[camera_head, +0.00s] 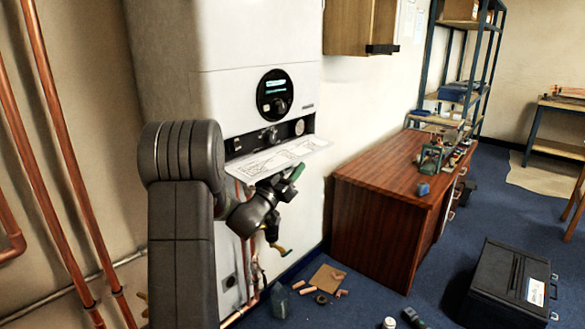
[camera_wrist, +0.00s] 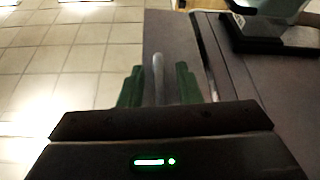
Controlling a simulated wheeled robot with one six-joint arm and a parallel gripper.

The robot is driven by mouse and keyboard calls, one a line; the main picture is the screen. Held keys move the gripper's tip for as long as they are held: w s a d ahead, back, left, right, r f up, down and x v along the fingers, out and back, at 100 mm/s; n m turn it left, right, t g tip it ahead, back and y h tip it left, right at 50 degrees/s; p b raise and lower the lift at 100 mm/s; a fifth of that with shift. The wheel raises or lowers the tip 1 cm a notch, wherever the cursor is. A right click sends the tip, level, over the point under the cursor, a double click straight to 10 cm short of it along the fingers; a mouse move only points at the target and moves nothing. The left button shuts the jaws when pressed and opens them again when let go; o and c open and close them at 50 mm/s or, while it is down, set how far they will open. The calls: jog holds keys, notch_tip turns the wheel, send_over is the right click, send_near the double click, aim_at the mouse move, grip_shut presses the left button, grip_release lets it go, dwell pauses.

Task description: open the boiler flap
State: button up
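The white boiler (camera_head: 222,85) hangs on the wall in the head view. Its flap (camera_head: 282,158) stands folded out below the control strip, its printed inner face turned up and the strip's knobs exposed. My gripper (camera_head: 294,173) is just under the flap's right part, with green fingertips pointing up to the right. I cannot tell whether it touches the flap. In the wrist view my gripper (camera_wrist: 158,84) has its two green fingers apart. A pale upright shape (camera_wrist: 158,72) shows between them; I cannot tell what it is, and nothing is clearly gripped.
Copper pipes (camera_head: 45,150) run up the wall on the left. A wooden desk (camera_head: 378,195) stands right of the boiler, with a wall cabinet (camera_head: 350,25) above it. A black case (camera_head: 510,285) and small loose items lie on the blue floor. Open floor lies between desk and case.

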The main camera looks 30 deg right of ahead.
grip_shut()
jog(key=n, duration=0.1)
jog(key=r+n+t, duration=0.1)
jog(key=n+y, duration=0.1)
jog(key=shift+s+d+r+n+t, duration=0.15)
jog(key=shift+s+r+n+t, duration=0.15)
jog(key=shift+t, duration=0.1)
grip_release()
jog(key=shift+f, duration=0.1)
